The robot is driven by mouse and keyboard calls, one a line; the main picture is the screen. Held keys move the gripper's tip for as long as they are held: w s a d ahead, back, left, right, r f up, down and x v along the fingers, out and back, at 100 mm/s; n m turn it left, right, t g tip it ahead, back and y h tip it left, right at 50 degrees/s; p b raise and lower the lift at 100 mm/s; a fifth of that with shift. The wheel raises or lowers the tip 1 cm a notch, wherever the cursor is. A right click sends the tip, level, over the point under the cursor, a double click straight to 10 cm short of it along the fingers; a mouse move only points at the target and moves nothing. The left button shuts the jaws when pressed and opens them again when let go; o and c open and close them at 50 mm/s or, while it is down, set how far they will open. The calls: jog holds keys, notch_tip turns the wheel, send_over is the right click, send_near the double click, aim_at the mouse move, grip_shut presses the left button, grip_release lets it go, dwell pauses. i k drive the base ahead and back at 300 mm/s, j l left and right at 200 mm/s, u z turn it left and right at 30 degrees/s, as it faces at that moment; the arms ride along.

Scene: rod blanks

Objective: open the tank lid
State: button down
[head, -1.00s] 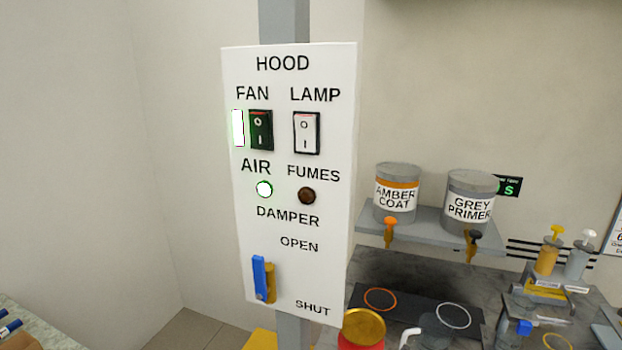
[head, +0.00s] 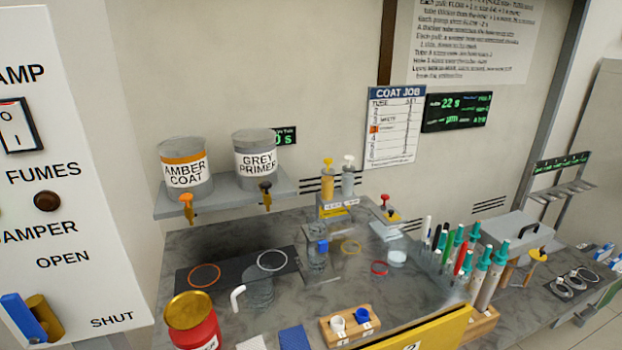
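A grey box (head: 512,238) with a flat lid and a dark handle on top stands at the right of the bench. Its lid looks closed. I cannot tell for certain that it is the tank. Two cans with taps, Amber Coat (head: 185,168) and Grey Primer (head: 256,158), stand upright on a grey shelf at the back left, their tops covered. My gripper is not in view.
A hood panel (head: 62,296) with switches fills the left edge. A red can (head: 190,325) with a gold top is at the front. Several teal-capped tubes (head: 487,280) and a yellow panel (head: 440,330) stand front right. Rings lie on the bench (head: 345,285).

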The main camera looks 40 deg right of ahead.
aim_at(525, 233)
jog(key=z, duration=1.95)
jog(key=i+l, duration=0.15)
jog(key=i, duration=0.2)
jog(key=i+l, duration=0.15)
jog(key=i, duration=0.25)
jog(key=i+l+u, duration=0.1)
jog(key=i, duration=0.25)
